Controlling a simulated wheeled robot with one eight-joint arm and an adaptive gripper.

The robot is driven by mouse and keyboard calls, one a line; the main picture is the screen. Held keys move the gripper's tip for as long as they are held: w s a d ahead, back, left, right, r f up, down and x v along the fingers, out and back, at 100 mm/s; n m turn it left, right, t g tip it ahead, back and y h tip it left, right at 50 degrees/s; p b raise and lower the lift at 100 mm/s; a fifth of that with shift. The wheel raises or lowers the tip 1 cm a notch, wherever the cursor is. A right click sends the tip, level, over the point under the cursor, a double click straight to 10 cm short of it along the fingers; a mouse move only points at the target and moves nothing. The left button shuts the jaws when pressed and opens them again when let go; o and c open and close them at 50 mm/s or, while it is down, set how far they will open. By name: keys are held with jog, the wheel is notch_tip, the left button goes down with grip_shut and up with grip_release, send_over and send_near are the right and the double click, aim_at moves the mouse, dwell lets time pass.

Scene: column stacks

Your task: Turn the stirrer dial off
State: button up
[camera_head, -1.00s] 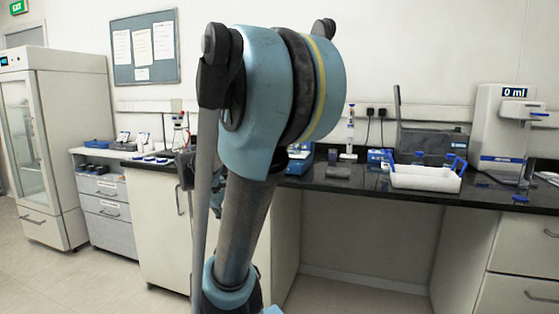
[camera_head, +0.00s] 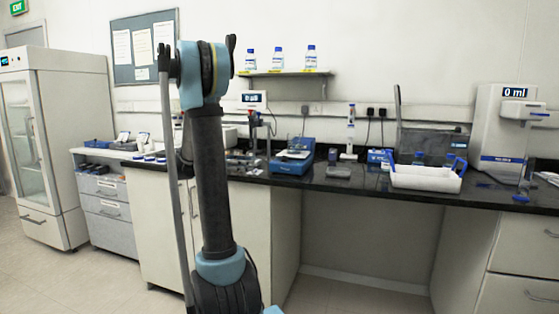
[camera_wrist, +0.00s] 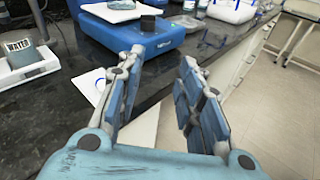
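The stirrer is a blue bench device (camera_head: 293,160) on the dark counter, right of my raised arm in the head view. In the wrist view its blue body (camera_wrist: 160,42) fills the top middle, with a white plate (camera_wrist: 110,12) on top. A dark knob-like part (camera_wrist: 148,23), which looks like the dial, sits at its front; its setting cannot be read. My gripper (camera_wrist: 162,66) is open and empty, its two fingers wide apart in front of and below the blue body, not touching the knob. I cannot make the gripper out clearly in the head view.
The dark counter edge (camera_wrist: 222,55) runs along the right. In the head view, a white tray (camera_head: 425,184) is farther right, and bottles stand on a shelf (camera_head: 285,73) above.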

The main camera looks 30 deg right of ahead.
jog(key=w+n+h, duration=0.1)
jog(key=w+h, duration=0.1)
jog(key=w, duration=0.1)
send_near(284, 157)
jog(key=shift+g, duration=0.4)
jog(key=d, duration=0.9)
jog(key=shift+s, duration=0.25)
jog(key=shift+a, duration=0.1)
jog(key=c, duration=0.8)
